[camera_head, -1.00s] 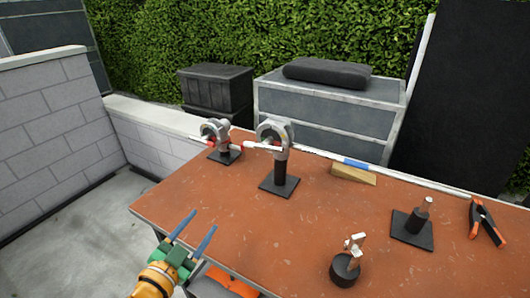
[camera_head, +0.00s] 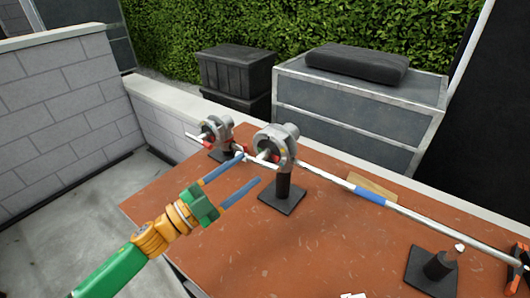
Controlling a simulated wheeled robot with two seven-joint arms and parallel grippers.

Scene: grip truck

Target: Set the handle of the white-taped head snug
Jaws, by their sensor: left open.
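Two grey clamp heads stand on black posts at the table's left end. The front head (camera_head: 284,147) is larger in view; the back head (camera_head: 216,130) is beyond it to the left. A pale handle (camera_head: 262,160) with a red part near it shows at the front head's lower left. I cannot clearly tell which head bears white tape. My left gripper (camera_head: 249,169) is open and empty, its two blue fingers pointing at the front head's handle. The upper fingertip overlaps the handle's left end in the picture; contact cannot be told. My right gripper is out of view.
A silver pipe with a blue band (camera_head: 369,196) runs right from the front head, passing in front of a wooden wedge (camera_head: 376,186). A black stand (camera_head: 434,270) and an orange clamp (camera_head: 519,265) are at the right.

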